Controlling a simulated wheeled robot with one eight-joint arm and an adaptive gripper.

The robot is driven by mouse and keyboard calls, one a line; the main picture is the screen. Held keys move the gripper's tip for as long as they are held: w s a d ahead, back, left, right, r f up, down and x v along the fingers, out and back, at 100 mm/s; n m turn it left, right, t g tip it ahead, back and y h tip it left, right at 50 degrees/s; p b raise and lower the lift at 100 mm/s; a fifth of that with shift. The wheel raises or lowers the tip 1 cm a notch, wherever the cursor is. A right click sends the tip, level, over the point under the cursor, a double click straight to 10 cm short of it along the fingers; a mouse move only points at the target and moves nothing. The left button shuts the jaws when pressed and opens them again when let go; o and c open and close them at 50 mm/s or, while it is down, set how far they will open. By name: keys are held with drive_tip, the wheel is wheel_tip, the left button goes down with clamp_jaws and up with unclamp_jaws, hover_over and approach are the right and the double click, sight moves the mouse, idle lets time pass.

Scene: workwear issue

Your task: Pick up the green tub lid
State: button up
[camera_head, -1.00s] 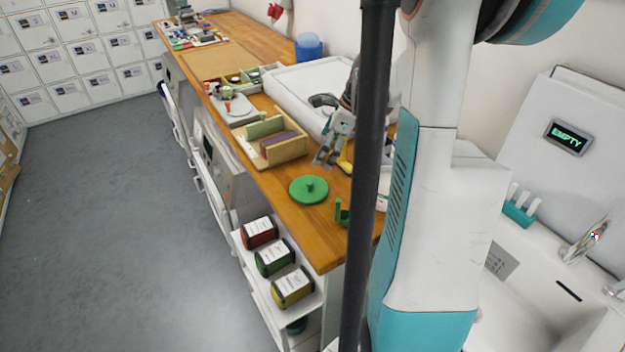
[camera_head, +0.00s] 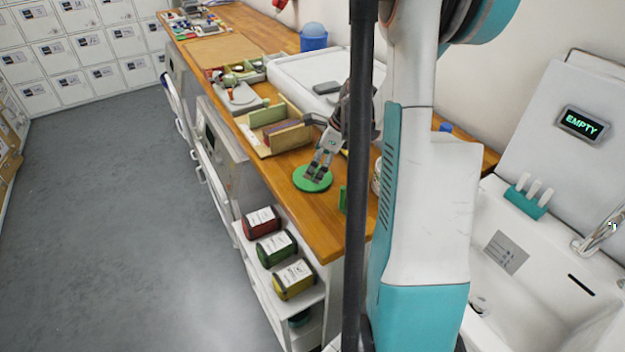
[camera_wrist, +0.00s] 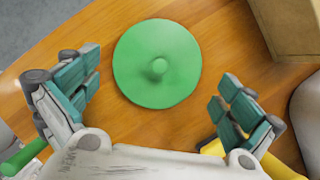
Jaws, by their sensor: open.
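The green tub lid (camera_head: 300,181) is a round disc with a small central knob. It lies flat on the wooden counter (camera_head: 328,214) near its front edge. In the wrist view the lid (camera_wrist: 135,68) shows whole, ahead of and between my fingers. My gripper (camera_head: 316,176) appears over the lid in the head view, fingers pointing down, and partly hides it. In the wrist view my gripper (camera_wrist: 160,88) is open and empty, with its fingers spread to either side. No finger visibly touches the lid; the exact height above it is hard to tell.
A wooden box with dividers (camera_head: 266,150) stands just behind the lid, its corner also in the wrist view (camera_wrist: 290,25). A green upright piece (camera_head: 342,198) stands to the right. Red, green and yellow containers (camera_head: 277,246) sit on a shelf below the counter edge.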

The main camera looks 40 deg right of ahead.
drive_tip(key=x, duration=0.2)
drive_tip(key=shift+w+f, duration=0.1)
drive_tip(key=shift+f, duration=0.15)
drive_tip(key=shift+c, duration=0.6)
drive_tip(key=shift+a+r, duration=0.1)
drive_tip(key=c, duration=1.9)
clamp_jaws()
